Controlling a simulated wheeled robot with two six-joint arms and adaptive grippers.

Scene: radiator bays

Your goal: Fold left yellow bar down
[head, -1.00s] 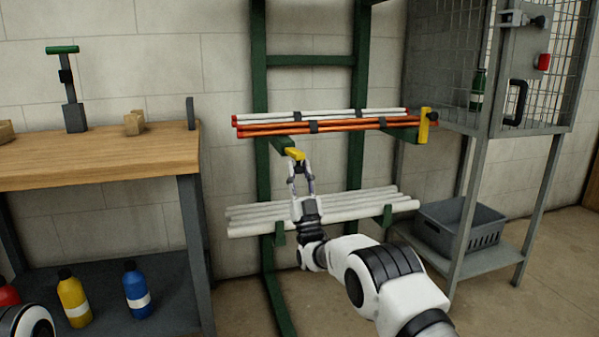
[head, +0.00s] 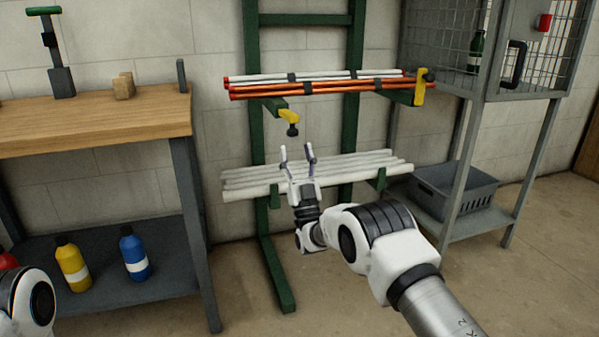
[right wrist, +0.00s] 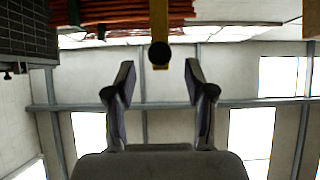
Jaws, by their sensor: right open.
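The left yellow bar (head: 289,116) is at the front end of the left green rack arm (head: 268,104), folded low, with its black knob (head: 292,130) at the lower end. In the right wrist view the yellow bar (right wrist: 159,20) and its round black knob (right wrist: 160,54) show from below, beyond the fingertips. The right yellow bar (head: 420,87) stands upright at the end of the right green arm. My right gripper (head: 297,152) is open and empty, just below the knob and apart from it. My left gripper is out of view.
Red and white rods (head: 320,86) lie on the upper rack arms; white tubes (head: 330,172) lie lower, behind my right gripper. A workbench (head: 100,115) is at left. A wire cage (head: 430,40) and grey basket (head: 455,190) are at right.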

